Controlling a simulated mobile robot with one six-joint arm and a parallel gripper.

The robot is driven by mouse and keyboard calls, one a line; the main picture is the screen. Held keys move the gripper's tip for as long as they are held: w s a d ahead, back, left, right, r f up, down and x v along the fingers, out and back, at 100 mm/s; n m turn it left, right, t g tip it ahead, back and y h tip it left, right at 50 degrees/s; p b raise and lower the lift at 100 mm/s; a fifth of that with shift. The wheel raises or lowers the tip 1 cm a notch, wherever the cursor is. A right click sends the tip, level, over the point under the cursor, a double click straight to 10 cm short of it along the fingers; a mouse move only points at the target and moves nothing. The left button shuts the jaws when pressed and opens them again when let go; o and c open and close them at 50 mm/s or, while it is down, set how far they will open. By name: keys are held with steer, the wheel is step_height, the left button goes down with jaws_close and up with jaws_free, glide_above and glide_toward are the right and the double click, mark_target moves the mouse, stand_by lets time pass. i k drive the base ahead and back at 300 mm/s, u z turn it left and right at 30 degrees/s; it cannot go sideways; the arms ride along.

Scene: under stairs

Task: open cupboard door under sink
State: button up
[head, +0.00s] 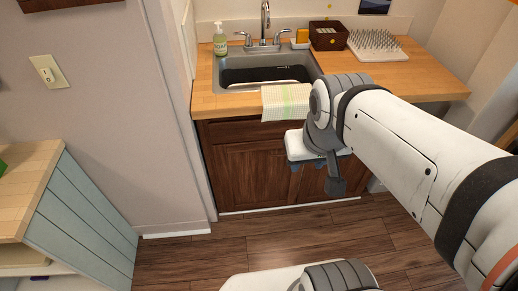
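The brown wooden cupboard under the sink has a left door (248,176), which is shut. Its right door (315,186) is partly hidden behind my arm and also looks shut. No handle can be made out on either door. The steel sink (262,72) is set in the wooden counter above. My gripper (325,180) is in front of the cupboard, right of the middle, pointing down and away. My wrist hides part of it, so its fingers are not clear. I cannot tell whether it touches the door.
A striped towel (287,101) hangs over the counter's front edge. A soap bottle (220,40), a dark basket (328,36) and a drying rack (375,44) stand on the counter. A blue-sided wooden unit (80,210) stands at the left. The wooden floor (260,243) before the cupboard is clear.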

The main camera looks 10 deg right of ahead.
mark_target(251, 175)
steer(key=u, duration=0.05)
steer(key=i, duration=0.95)
steer(key=u, duration=0.4)
steer(key=k, duration=1.45)
steer(key=z, duration=0.4)
steer(key=i, duration=1)
steer(key=z, duration=0.05)
